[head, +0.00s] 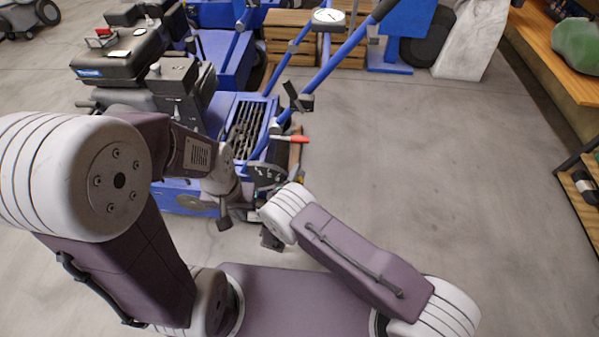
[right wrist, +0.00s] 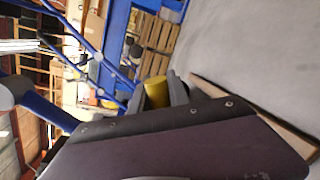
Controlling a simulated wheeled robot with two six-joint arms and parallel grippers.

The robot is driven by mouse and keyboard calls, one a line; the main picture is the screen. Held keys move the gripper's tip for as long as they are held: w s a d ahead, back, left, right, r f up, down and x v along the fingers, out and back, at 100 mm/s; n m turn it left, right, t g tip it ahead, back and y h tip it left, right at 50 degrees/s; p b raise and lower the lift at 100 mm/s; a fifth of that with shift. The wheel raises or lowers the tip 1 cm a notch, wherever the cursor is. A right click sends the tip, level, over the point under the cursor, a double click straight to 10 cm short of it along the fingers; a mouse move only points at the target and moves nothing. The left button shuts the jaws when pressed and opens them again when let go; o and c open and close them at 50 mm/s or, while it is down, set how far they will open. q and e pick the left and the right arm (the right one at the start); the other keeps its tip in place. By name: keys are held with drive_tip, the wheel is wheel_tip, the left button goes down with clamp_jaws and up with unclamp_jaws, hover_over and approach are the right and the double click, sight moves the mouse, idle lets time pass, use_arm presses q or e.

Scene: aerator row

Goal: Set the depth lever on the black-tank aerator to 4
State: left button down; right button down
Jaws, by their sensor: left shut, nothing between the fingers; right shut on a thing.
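The nearest blue aerator (head: 190,202) stands left of centre in the head view, with a black engine and tank (head: 115,55) on top. A dark plate with pale marks (head: 266,175) sits at its near right side, beside my right wrist. A lever with a red grip (head: 292,139) sticks out to the right above it. My left gripper (head: 224,220) is shut and empty in front of the aerator's side. My right gripper (right wrist: 160,95) is shut on a yellow cylindrical piece (right wrist: 156,93) in the right wrist view. The lever's setting is not readable.
More blue machines (head: 222,62) stand behind. Wooden crates (head: 290,30) and a pale stone block (head: 470,40) are at the back. A wooden shelf (head: 555,45) runs along the right. The grey floor (head: 420,160) between is clear. My two forearms lie close together near the aerator.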

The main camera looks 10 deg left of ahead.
drive_tip(key=shift+d+f, duration=0.15)
drive_tip(key=shift+f, duration=0.1)
drive_tip(key=c, duration=1.3)
unclamp_jaws()
drive_tip(key=shift+o, duration=0.2)
drive_tip(key=p+v, duration=0.3)
drive_tip(key=v, duration=0.4)
drive_tip(key=shift+s, duration=0.3)
